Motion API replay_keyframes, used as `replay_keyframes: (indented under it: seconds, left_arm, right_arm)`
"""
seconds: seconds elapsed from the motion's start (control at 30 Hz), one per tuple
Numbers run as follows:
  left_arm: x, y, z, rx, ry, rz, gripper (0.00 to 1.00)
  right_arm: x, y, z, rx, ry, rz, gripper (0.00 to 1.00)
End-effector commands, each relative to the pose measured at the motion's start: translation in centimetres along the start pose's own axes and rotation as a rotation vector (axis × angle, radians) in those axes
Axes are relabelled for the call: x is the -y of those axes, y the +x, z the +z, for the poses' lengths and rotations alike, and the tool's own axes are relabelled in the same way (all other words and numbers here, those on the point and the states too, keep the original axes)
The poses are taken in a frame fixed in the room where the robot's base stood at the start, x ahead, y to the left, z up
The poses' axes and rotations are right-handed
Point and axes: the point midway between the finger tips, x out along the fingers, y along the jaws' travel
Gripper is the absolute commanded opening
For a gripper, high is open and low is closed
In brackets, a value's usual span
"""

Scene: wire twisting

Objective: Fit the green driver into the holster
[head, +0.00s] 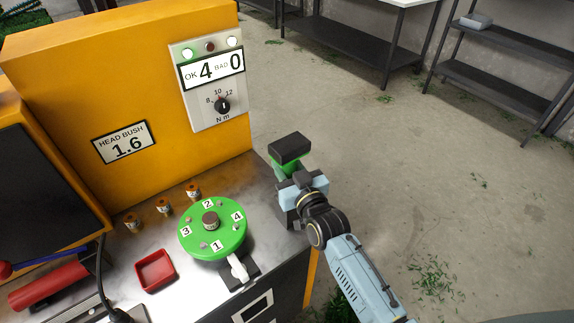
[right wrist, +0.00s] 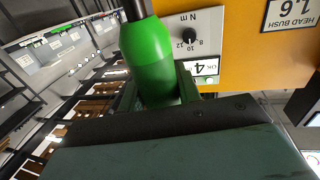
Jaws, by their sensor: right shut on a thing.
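The green driver (head: 284,164) with its black block-shaped end (head: 290,147) is in my right gripper (head: 289,187), off the right edge of the bench and over the floor. My right gripper is shut on it. In the right wrist view the driver's green body (right wrist: 148,62) stands between the fingers, with a dark shaft at the top. I cannot pick out the holster in either view. My left gripper is not in view.
The metal bench (head: 185,271) carries a green numbered turntable (head: 191,240), a red tray (head: 155,270), several small orange-brown containers and a red cylinder (head: 48,287). An orange panel (head: 75,100) with a control box (head: 207,83) stands behind. Floor to the right is open; shelves stand farther back.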

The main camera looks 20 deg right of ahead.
Motion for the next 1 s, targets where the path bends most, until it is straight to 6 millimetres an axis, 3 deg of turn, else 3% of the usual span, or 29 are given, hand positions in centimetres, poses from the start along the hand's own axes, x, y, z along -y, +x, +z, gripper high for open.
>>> replay_keyframes:
  seconds: [1.0]
  left_arm:
    - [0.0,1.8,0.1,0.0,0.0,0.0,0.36]
  right_arm:
    - [0.0,0.1,2.3,-0.005,0.0,0.0,0.01]
